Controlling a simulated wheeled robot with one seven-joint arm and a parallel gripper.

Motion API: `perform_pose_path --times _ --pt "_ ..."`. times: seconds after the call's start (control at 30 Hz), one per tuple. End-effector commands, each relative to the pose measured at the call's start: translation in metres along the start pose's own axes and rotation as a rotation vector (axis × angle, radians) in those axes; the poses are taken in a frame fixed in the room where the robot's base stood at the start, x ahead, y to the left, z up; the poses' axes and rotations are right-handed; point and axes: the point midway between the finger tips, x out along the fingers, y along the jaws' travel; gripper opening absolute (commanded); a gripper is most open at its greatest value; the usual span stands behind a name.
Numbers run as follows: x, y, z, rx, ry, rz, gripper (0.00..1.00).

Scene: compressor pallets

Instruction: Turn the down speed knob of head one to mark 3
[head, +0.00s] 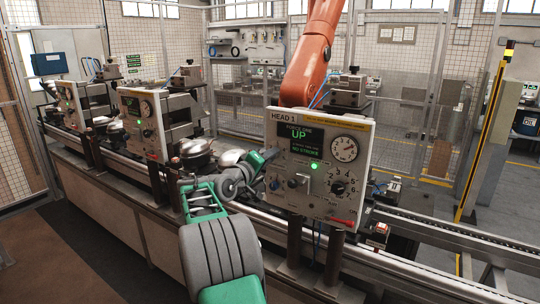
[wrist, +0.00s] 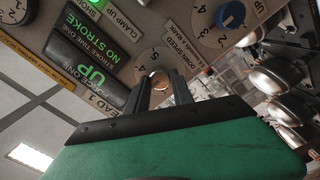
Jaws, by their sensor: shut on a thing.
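The head one panel (head: 358,165) is a pale upright plate marked HEAD 1, with a lit screen reading UP and NO STROKE. The down speed knob (wrist: 160,80) sits on a round numbered dial (wrist: 145,64) beside its DOWN SPEED label in the wrist view. My gripper (wrist: 161,82) has both dark fingers on either side of this knob and is shut on it. The fingers and the wrist's green body hide part of the dial, so I cannot read the pointer.
A blue knob (wrist: 231,15) is on the same panel. The head view shows a round gauge (head: 344,149), a green lamp (head: 314,166) and a black numbered knob (head: 339,187). Metal compressors (head: 198,152) stand left of the panel. An orange robot arm (head: 309,60) is behind it.

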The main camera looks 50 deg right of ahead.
Motion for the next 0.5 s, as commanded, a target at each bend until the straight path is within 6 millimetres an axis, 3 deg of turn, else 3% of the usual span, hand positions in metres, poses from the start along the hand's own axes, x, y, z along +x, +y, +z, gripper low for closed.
perform_pose_path --times 0.47,0.5 --pt "0.0 -0.0011 0.0008 -0.019 -0.001 -0.001 0.0" --pt "0.0 -0.0011 0.0008 -0.019 -0.001 -0.001 0.29"
